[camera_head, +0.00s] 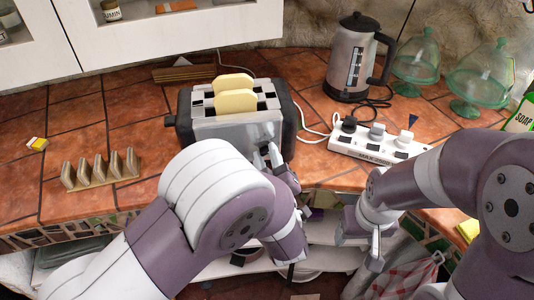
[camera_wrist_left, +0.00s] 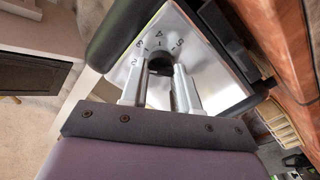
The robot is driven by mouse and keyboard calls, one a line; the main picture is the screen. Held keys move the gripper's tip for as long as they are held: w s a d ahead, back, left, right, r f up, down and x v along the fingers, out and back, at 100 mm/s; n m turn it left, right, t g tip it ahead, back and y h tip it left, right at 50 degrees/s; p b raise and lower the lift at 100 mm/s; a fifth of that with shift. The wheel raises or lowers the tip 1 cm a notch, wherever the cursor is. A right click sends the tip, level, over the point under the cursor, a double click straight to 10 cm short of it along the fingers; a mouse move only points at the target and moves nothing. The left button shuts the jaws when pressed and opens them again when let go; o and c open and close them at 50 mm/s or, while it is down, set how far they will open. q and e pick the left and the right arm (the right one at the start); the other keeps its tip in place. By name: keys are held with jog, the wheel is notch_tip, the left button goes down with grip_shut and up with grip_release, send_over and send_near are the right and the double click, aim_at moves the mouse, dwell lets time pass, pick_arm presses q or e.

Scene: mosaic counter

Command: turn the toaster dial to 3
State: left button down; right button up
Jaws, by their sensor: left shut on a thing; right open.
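The toaster (camera_head: 235,125) is silver with dark ends and stands on the tiled counter with two slices of bread (camera_head: 236,101) in its slots. In the left wrist view its silver panel (camera_wrist_left: 205,65) carries a dark round dial (camera_wrist_left: 160,65) ringed by printed numbers, of which 2, 3, 4 and 5 can be made out. My left gripper (camera_wrist_left: 160,85) is shut on the dial, one finger on each side; it also shows at the toaster's front in the head view (camera_head: 268,158). The dial's exact setting is hard to read. My right gripper (camera_head: 358,240) is open and empty before the counter's front edge.
A toast rack (camera_head: 100,170) and a small yellow item (camera_head: 37,144) lie left. A kettle (camera_head: 355,60), a white power strip (camera_head: 375,145) and green glass domes (camera_head: 416,62) stand right. White cables run behind and beside the toaster. A checked cloth (camera_head: 410,277) hangs below.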

pick_arm(q)
jog(key=m+p, duration=0.2)
jog(key=m, duration=0.2)
jog(key=shift+r+m+p, duration=0.1)
jog(key=shift+m+p, duration=0.25)
jog(key=shift+m, duration=0.05)
jog(key=shift+d+m+p, duration=0.1)
jog(key=shift+m+p, duration=0.35)
jog(key=shift+m, duration=0.25)
jog(key=c, duration=0.8)
grip_release()
jog(key=s, duration=0.4)
jog(key=s+d+b, duration=0.1)
jog(key=s, duration=0.3)
jog(key=s+d, duration=0.1)
jog(key=s, duration=0.3)
jog(key=shift+s+d, duration=0.1)
jog(key=shift+s, duration=0.15)
